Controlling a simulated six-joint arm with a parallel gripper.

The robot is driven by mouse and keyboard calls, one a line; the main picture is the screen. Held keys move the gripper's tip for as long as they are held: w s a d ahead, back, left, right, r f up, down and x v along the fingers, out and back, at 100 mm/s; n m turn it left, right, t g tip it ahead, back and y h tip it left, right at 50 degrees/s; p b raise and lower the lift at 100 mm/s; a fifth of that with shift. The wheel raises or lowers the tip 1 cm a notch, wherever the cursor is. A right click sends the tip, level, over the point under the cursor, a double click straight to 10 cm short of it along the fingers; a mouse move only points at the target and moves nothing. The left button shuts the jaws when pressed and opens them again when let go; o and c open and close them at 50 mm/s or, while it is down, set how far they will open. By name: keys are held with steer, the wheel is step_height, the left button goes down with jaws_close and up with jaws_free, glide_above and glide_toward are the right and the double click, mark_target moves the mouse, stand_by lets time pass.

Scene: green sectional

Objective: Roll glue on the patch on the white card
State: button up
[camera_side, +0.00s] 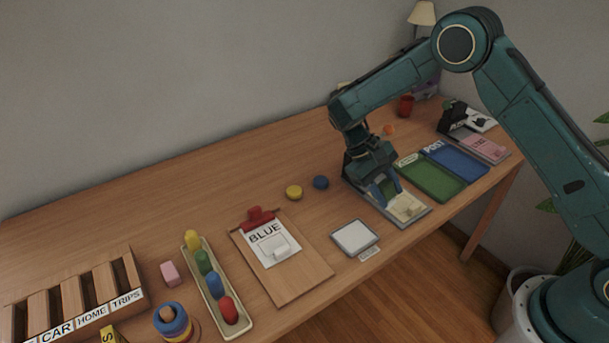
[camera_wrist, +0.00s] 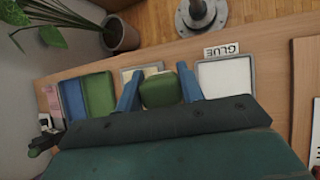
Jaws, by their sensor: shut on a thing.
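My gripper (camera_side: 385,190) has blue fingers shut on a green block-like thing (camera_wrist: 160,90), seen between the fingertips in the wrist view (camera_wrist: 159,88). It is over a grey tray (camera_side: 423,220) with a cream surface inside (camera_side: 408,208); whether the green thing touches it is hidden. The glue tray (camera_side: 355,236), with a pale surface, lies left of the gripper in the side view; its GLUE label also shows in the wrist view (camera_wrist: 222,51). A white card (camera_side: 272,240) marked BLUE is clipped on a brown clipboard, with a pale patch or block (camera_side: 280,247) on it.
Blue and yellow round pieces (camera_side: 307,187) lie left of the gripper. Green (camera_side: 433,178) and blue (camera_side: 457,160) trays stand just to its right. A long tray of coloured pegs (camera_side: 213,285) and a labelled wooden rack (camera_side: 75,300) are at left.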

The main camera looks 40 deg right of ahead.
steer(key=shift+s+r+n+h, duration=0.4)
steer(key=shift+r+n, duration=0.2)
steer(key=shift+n, duration=0.1)
steer(key=shift+w+a+t, duration=0.1)
steer(key=shift+t, duration=0.2)
steer(key=shift+w+a+f+n+h, duration=0.25)
steer(key=shift+w+a+n+h, duration=0.2)
steer(key=shift+n, duration=0.35)
steer(key=w+a+n+t+y, duration=0.1)
steer(key=w+a+n+t, duration=0.2)
steer(key=a+n, duration=0.5)
steer(key=w+a+r+n+t+y, duration=0.1)
steer(key=w+a+n+t, duration=0.2)
steer(key=a+n, duration=0.6)
steer(key=w+a+n+t+y, duration=0.2)
steer(key=a+n+t, duration=0.5)
steer(key=a, duration=0.5)
steer(key=shift+w+a+r+n, duration=0.2)
steer(key=shift+w+a+n, duration=0.05)
steer(key=shift+w+n, duration=0.5)
steer(key=shift+f, duration=0.15)
